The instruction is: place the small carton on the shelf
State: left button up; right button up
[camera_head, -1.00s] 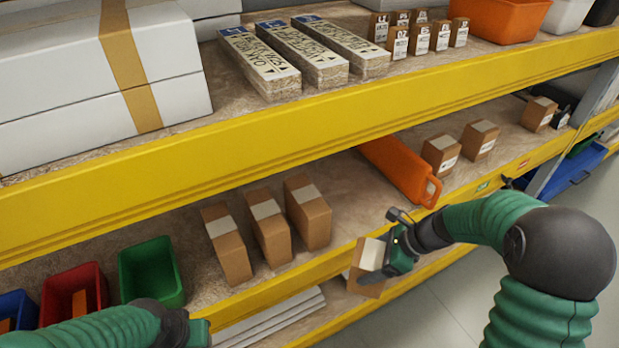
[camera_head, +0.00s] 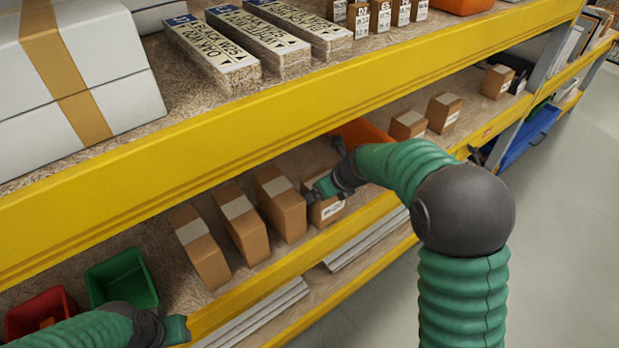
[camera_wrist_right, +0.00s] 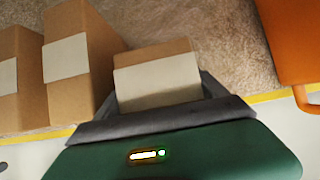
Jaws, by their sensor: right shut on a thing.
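The small carton (camera_head: 326,209) is brown with a pale label and is at the front of the middle shelf (camera_head: 330,238), just right of a row of taller cartons. My right gripper (camera_head: 324,190) is shut on it from above and the right. In the right wrist view the carton (camera_wrist_right: 156,75) sits between the dark fingers (camera_wrist_right: 160,98), close beside a taller carton (camera_wrist_right: 82,55). I cannot tell whether its base touches the shelf. My left gripper (camera_head: 178,330) is at the lower left, in front of the shelf; its fingers are too unclear to judge.
Three taller cartons (camera_head: 240,222) stand left of the held one. An orange case (camera_head: 360,133) lies behind to the right, also in the wrist view (camera_wrist_right: 298,45). A green bin (camera_head: 122,280) and a red bin (camera_head: 40,312) are at left. The yellow upper beam (camera_head: 250,135) hangs above.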

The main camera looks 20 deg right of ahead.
aim_at(315, 176)
jog(key=w+a, duration=0.1)
jog(key=w, duration=0.3)
jog(key=w+a, duration=0.1)
jog(key=shift+w+a+r+p, duration=0.1)
jog(key=shift+w+a+p, duration=0.2)
jog(key=shift+w+p, duration=0.1)
jog(key=shift+d+f+b, duration=0.25)
jog(key=shift+f+b, duration=0.2)
jog(key=shift+f, duration=0.4)
jog(key=shift+d, duration=0.1)
jog(key=shift+c, duration=1)
jog(key=shift+s+a, duration=0.1)
jog(key=shift+a, duration=0.1)
jog(key=o, duration=1.6)
jog(key=shift+a, duration=0.15)
jog(key=shift+c, duration=0.2)
jog(key=shift+o, duration=0.8)
jog(key=shift+a, duration=0.1)
jog(key=p+v, duration=0.1)
jog(key=v, duration=0.6)
jog(key=shift+s+r, duration=0.25)
jog(key=shift+r, duration=0.05)
jog(key=shift+w, duration=0.1)
